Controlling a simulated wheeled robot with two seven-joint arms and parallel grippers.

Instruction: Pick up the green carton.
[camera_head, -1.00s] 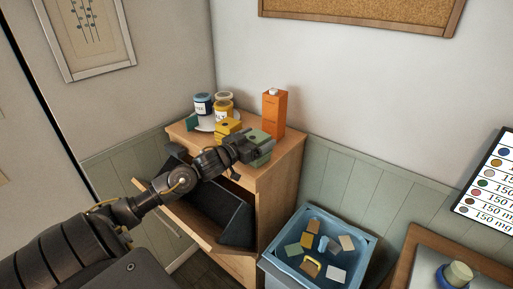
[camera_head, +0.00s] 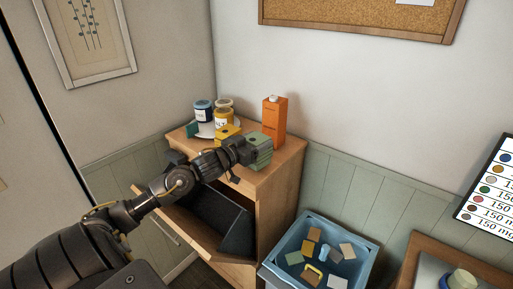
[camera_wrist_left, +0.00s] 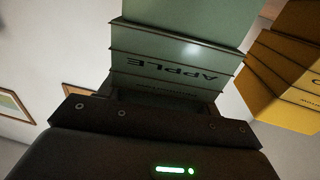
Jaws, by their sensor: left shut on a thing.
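The green carton (camera_head: 260,150) is on or just above the front right part of the wooden cabinet top; I cannot tell if it still touches. In the left wrist view the carton (camera_wrist_left: 175,70) fills the space between the fingers, with the word APPLE upside down on it. My left gripper (camera_head: 243,155) is shut on it, and the gripper body (camera_wrist_left: 160,125) hides the carton's near end. My right gripper is in neither view.
A tall orange carton (camera_head: 273,122) and several jars (camera_head: 203,110) stand on the cabinet top (camera_head: 287,156). The cabinet's front flap hangs open. A blue bin (camera_head: 345,235) of small boxes is at right.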

